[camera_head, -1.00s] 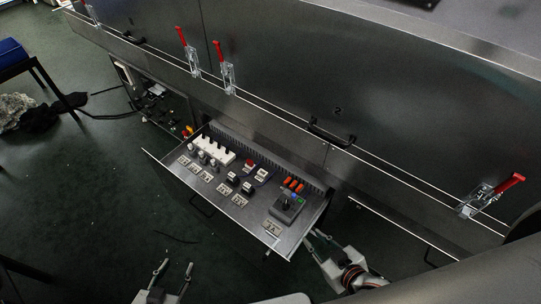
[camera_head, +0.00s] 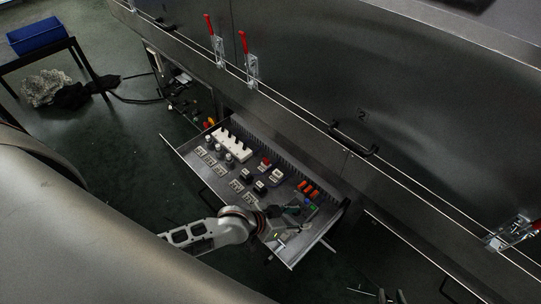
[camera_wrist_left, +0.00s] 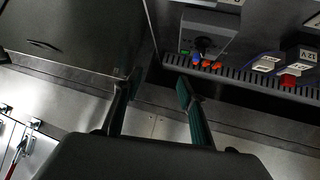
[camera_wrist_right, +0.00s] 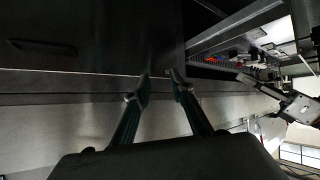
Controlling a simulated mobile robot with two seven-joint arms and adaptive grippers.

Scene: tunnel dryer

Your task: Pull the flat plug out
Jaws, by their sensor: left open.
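An open drawer (camera_head: 178,150) holds several small parts, among them a white strip (camera_head: 233,143) with dark fittings and several blocks with white labels (camera_head: 276,175). I cannot tell which part is the flat plug. My left gripper (camera_head: 291,210) is over the drawer's right end, by the grey box with a black knob, and partly covers it. In the left wrist view the left fingers (camera_wrist_left: 160,82) are open and empty, with the grey box (camera_wrist_left: 190,30) beyond them. My right gripper (camera_head: 390,297) is low at the bottom right, outside the drawer. Its fingers (camera_wrist_right: 159,86) are apart and empty.
The steel dryer wall (camera_head: 330,60) with red-handled clamps (camera_head: 250,62) rises behind the drawer. A closed front with a black handle (camera_head: 446,288) is to the right. A table with a blue bin (camera_head: 36,37) stands far left.

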